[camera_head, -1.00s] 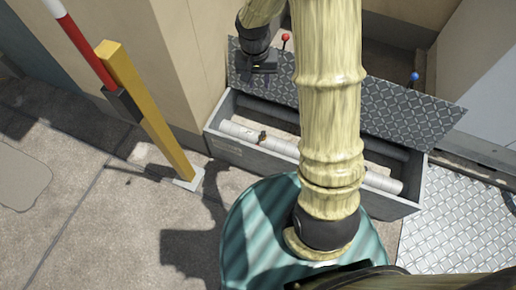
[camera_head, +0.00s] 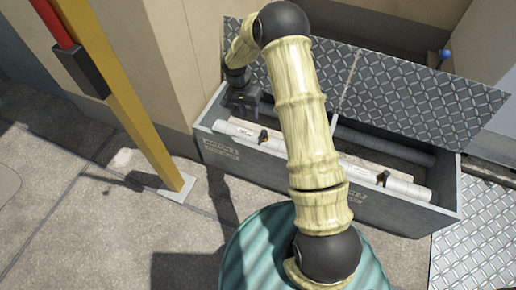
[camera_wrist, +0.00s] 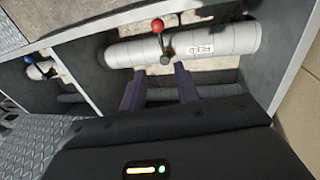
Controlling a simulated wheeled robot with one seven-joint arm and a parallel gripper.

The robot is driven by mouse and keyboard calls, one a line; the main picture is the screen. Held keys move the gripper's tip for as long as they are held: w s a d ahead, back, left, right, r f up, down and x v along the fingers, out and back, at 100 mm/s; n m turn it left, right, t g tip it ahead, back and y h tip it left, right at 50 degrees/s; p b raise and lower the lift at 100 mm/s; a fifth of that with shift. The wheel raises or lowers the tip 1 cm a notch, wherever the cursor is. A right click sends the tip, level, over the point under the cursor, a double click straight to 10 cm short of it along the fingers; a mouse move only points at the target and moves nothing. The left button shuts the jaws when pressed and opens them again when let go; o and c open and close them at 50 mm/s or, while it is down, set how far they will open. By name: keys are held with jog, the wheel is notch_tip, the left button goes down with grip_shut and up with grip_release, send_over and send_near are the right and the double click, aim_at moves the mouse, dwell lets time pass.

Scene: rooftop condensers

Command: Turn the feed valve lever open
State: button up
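In the wrist view, a lever with a red knob (camera_wrist: 157,26) stands on a pale grey pipe (camera_wrist: 230,38) that carries a small label, too small to read. A second lever with a blue knob (camera_wrist: 28,59) is on another pipe section to the left, beyond a divider. My gripper (camera_wrist: 160,72) is open, its two dark fingers apart and empty, just below the red lever's base in the picture. In the head view my gripper (camera_head: 243,100) is over the left end of the long trough (camera_head: 425,213). The red knob is not visible there. Which lever is the feed valve is unclear.
The trough's patterned metal lid (camera_head: 410,95) stands raised behind it. A yellow post (camera_head: 125,95) stands at left, and a beige wall (camera_head: 185,70) is close to my gripper. Concrete floor at front left is clear.

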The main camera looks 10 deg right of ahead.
aim_at(259, 143)
dwell(0.3)
jog(key=d+f+b, duration=0.1)
jog(key=f+b, duration=0.2)
jog(key=f, duration=0.2)
jog(key=s+d+f+b, duration=0.1)
jog(key=f+b, duration=0.1)
jog(key=f, duration=0.4)
jog(key=s+f+b, duration=0.1)
jog(key=f+b, duration=0.2)
jog(key=f, duration=0.3)
jog(key=shift+d+f+b, duration=0.1)
jog(key=shift+d+b, duration=0.2)
jog(key=shift+d, duration=0.1)
grip_shut()
